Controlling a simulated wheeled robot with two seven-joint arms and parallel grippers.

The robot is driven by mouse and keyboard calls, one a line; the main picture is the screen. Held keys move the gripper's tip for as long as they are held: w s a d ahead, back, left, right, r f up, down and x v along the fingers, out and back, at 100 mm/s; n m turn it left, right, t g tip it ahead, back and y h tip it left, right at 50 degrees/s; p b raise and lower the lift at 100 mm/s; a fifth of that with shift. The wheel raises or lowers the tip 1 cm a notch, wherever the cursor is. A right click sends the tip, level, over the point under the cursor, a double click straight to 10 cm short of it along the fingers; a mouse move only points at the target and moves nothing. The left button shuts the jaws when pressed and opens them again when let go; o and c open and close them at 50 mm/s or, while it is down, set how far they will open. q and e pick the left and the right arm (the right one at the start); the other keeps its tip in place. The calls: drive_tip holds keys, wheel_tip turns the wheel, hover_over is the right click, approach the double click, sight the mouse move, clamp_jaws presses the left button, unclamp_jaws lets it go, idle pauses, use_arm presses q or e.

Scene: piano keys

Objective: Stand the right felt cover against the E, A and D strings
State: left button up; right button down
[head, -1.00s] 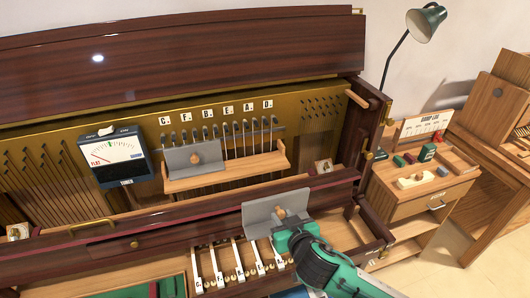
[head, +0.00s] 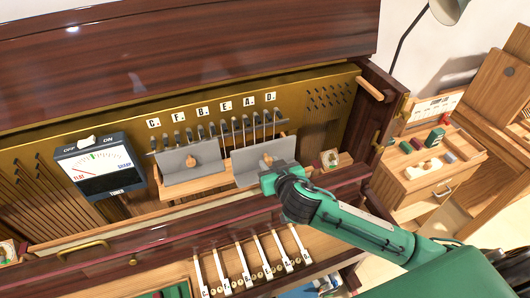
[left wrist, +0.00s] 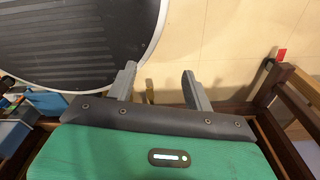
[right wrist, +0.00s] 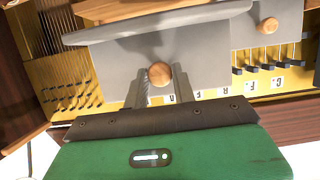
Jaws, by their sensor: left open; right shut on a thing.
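The right felt cover (head: 243,164) is a grey plate with a wooden knob, in front of the strings under E, A and D. My right gripper (head: 270,174) is shut on its knob, which shows between the fingers in the right wrist view (right wrist: 160,74). The cover looks roughly upright near the wooden ledge; I cannot tell whether it touches the strings. The left felt cover (head: 178,172), with its own knob, stands on the ledge to the left, under C, F and B. My left gripper (left wrist: 159,72) is open and empty, seen only in the left wrist view.
The tuner meter (head: 100,168) stands left of the covers. White keys (head: 250,262) lie below the front rail. A side table with small items (head: 428,166) is at the right.

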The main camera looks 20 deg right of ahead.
sight(263, 155)
drive_tip(key=shift+w, duration=0.25)
drive_tip(key=shift+b+x, duration=0.65)
drive_tip(key=shift+x, duration=0.25)
drive_tip(key=b+x, duration=0.1)
drive_tip(key=x, duration=0.3)
drive_tip(key=shift+w+b, duration=0.2)
drive_tip(key=shift+b, duration=0.2)
drive_tip(key=shift+x, duration=0.8)
drive_tip(key=shift+w+a+f+b, duration=0.1)
drive_tip(key=shift+f+b, duration=0.25)
drive_tip(key=shift+b, duration=0.1)
use_arm(q)
drive_tip(key=shift+s+f, duration=0.2)
drive_tip(key=shift+f, duration=0.55)
drive_tip(key=shift+s+f, duration=0.2)
drive_tip(key=shift+f, duration=0.5)
drive_tip(key=shift+s+f, duration=0.2)
drive_tip(key=shift+f, duration=0.55)
use_arm(e)
drive_tip(key=shift+f, duration=0.3)
drive_tip(key=shift+f, duration=0.15)
use_arm(q)
drive_tip(key=shift+w+f+b, duration=0.1)
drive_tip(key=shift+f+b, duration=0.1)
drive_tip(key=shift+b, duration=0.2)
use_arm(e)
drive_tip(key=shift+w, duration=1.65)
